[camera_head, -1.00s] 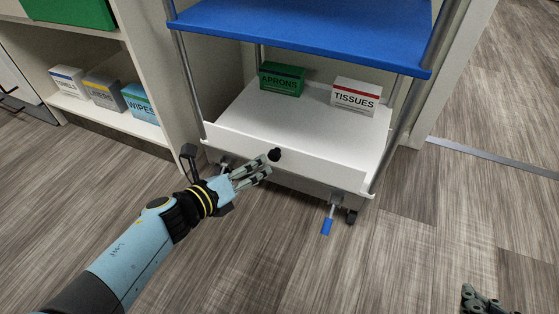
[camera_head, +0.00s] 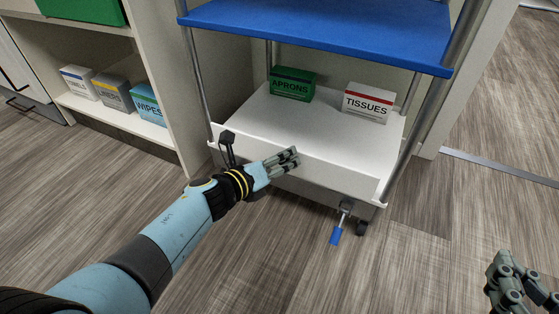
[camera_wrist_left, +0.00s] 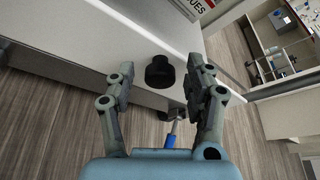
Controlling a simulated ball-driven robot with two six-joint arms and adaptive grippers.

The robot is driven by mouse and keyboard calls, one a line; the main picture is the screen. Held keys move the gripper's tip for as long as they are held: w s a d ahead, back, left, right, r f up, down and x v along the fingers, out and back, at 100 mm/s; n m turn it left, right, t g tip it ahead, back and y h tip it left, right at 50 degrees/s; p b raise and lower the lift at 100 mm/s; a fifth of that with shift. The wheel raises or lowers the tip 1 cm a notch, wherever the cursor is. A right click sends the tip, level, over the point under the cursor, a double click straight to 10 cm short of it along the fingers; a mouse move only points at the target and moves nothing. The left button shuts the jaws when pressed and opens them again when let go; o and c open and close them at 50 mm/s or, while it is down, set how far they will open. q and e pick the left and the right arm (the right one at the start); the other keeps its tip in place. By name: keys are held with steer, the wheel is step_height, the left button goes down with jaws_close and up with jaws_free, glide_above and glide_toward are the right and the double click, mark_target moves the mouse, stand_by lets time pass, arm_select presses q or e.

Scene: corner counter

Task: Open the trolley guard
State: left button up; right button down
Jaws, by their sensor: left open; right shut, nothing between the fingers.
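The trolley guard (camera_head: 340,177) is a white panel standing upright along the front of the trolley's lower shelf. Its black knob (camera_wrist_left: 160,72) shows in the left wrist view, between the two fingertips of my left gripper; contact cannot be told. In the head view the knob is hidden by my left gripper (camera_head: 287,160), which is open at the front of the guard. My right gripper (camera_head: 512,284) is shut and empty at the lower right, well away from the trolley.
Behind the guard, a green aprons box (camera_head: 292,84) and a white tissues box (camera_head: 367,103) stand on the lower shelf. A blue upper shelf (camera_head: 320,25) overhangs them. A blue-ended caster lever (camera_head: 336,235) sticks out below. A side shelf with boxes stands left. Floor in front is clear.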

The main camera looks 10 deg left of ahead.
arm_select(q)
steer(key=shift+c, duration=0.3)
jaws_close()
steer(key=shift+f, duration=0.1)
